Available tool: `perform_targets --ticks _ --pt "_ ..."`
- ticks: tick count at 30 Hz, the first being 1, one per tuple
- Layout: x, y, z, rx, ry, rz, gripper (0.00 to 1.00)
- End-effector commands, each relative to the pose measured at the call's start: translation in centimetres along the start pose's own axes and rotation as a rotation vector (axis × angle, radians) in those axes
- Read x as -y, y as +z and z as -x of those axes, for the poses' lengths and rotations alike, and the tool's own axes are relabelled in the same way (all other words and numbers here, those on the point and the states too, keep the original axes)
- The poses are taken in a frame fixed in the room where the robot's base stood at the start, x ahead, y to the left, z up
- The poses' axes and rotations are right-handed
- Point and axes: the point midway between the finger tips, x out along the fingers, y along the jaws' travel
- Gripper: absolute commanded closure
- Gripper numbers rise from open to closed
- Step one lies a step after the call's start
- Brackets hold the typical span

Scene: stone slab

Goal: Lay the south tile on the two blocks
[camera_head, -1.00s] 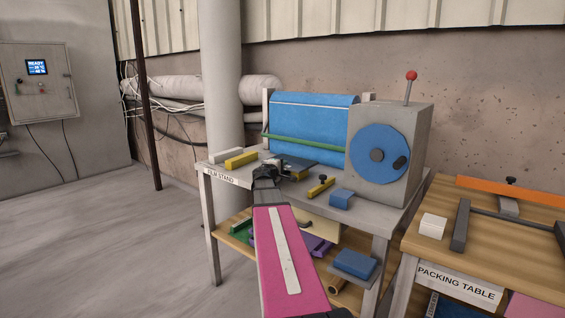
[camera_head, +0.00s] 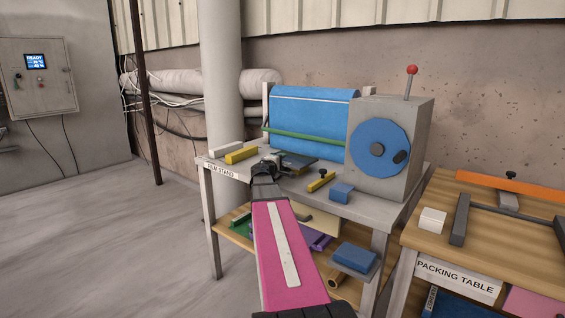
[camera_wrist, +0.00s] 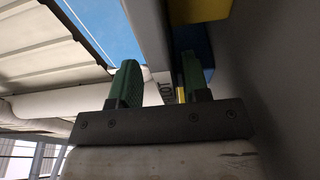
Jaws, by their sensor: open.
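I cannot pick out a south tile by any mark. A dark blue-grey flat plate (camera_head: 297,165) lies on the film stand in front of the blue roll, partly hidden by my gripper. A yellow block (camera_head: 241,155) and a whitish block (camera_head: 226,149) lie side by side at the stand's back left; I cannot tell whether these are the two blocks. My gripper (camera_head: 271,161) is over the stand beside the plate. In the wrist view its green fingers (camera_wrist: 158,82) stand apart, with nothing visibly clamped. A yellow piece (camera_wrist: 198,10) and a blue surface (camera_wrist: 192,43) show beyond them.
The blue roll (camera_head: 313,125) and the grey crank housing (camera_head: 408,187) stand behind and right. A yellow bar with a black knob (camera_head: 321,182) and a blue block (camera_head: 341,193) lie on the stand (camera_head: 375,214). The packing table (camera_head: 420,248) is at the right.

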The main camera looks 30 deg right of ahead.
Motion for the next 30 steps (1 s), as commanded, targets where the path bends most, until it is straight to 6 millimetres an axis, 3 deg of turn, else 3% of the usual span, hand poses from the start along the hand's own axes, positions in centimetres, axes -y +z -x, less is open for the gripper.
perform_targets --ticks 9,15,30 --pt "0.0 0.2 6.2 -0.002 0.001 0.001 0.58" --pt "0.0 0.1 8.8 -0.001 0.001 0.001 0.58" --pt "0.0 0.0 9.7 0.000 0.001 0.001 0.58"
